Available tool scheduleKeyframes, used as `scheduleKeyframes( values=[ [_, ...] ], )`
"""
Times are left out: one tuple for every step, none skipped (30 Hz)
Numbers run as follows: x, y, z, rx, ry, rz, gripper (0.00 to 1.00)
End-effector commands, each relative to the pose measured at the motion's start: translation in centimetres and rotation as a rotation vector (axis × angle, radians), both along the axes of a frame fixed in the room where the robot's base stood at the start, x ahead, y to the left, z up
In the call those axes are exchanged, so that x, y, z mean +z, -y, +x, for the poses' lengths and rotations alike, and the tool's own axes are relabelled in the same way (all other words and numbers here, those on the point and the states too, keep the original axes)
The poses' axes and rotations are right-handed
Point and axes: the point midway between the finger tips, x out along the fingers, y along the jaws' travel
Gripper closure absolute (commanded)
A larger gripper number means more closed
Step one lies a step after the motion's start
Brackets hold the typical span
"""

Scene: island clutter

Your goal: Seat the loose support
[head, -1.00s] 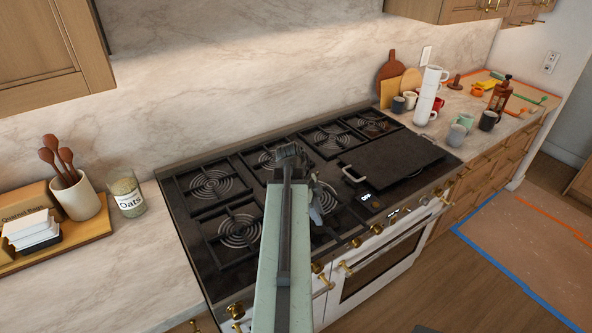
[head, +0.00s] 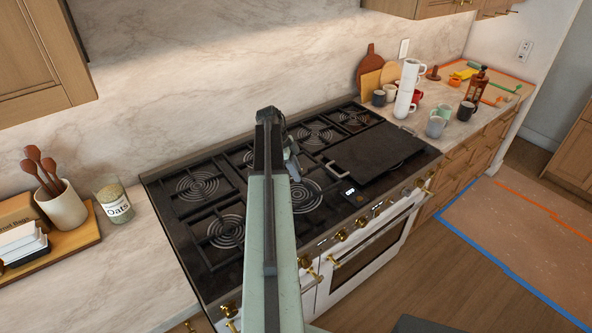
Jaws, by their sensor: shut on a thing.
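The black stove top (head: 160,193) carries several dark square pan supports over ringed burners. One support (head: 222,232) lies at the front left and another (head: 197,186) behind it. The front middle burner (head: 308,197) is partly covered by my arm, and I cannot tell whether a support lies over it. My gripper (head: 291,162) is at the far end of my pale green arm, over the middle of the stove. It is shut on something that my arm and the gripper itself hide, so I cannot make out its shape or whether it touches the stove.
A black griddle (head: 378,156) with metal handles covers the stove's right part. Stacked white mugs (head: 406,88), more mugs and a brown bottle (head: 475,85) stand on the right counter. An oats jar (head: 115,202) and a utensil crock (head: 61,207) stand at left.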

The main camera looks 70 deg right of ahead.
Motion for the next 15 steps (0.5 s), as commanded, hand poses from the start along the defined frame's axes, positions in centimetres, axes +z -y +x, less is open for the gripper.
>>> scheduleKeyframes(
  values=[
    [0.0, 0.0, 0.0, 0.0, -0.001, 0.0, 1.0],
    [0.0, 0.0, 0.0, 0.0, -0.001, 0.0, 1.0],
    [0.0, 0.0, 0.0, 0.0, -0.001, 0.0, 1.0],
    [0.0, 0.0, 0.0, 0.0, -0.001, 0.0, 1.0],
    [-0.1, 0.0, 0.0, 0.0, -0.001, 0.0, 1.0],
    [-0.2, 0.0, 0.0, 0.0, -0.001, 0.0, 1.0],
    [-0.4, 0.0, 0.0, 0.0, -0.001, 0.0, 1.0],
    [-0.5, 0.0, 0.0, 0.0, -0.001, 0.0, 1.0],
    [-0.8, 0.0, -0.1, 0.0, -0.001, 0.0, 1.0],
    [-1.0, 0.0, -0.1, 0.0, -0.001, 0.0, 1.0],
    [-1.2, 0.0, -0.1, 0.0, -0.001, 0.0, 1.0],
    [-1.6, 0.0, -0.1, 0.0, -0.001, 0.0, 1.0],
    [-1.9, 0.0, -0.1, 0.0, -0.001, 0.0, 1.0],
    [-2.2, 0.0, -0.1, 0.0, -0.001, 0.0, 1.0],
    [-2.6, 0.0, -0.1, 0.0, -0.001, 0.0, 1.0]
  ],
)
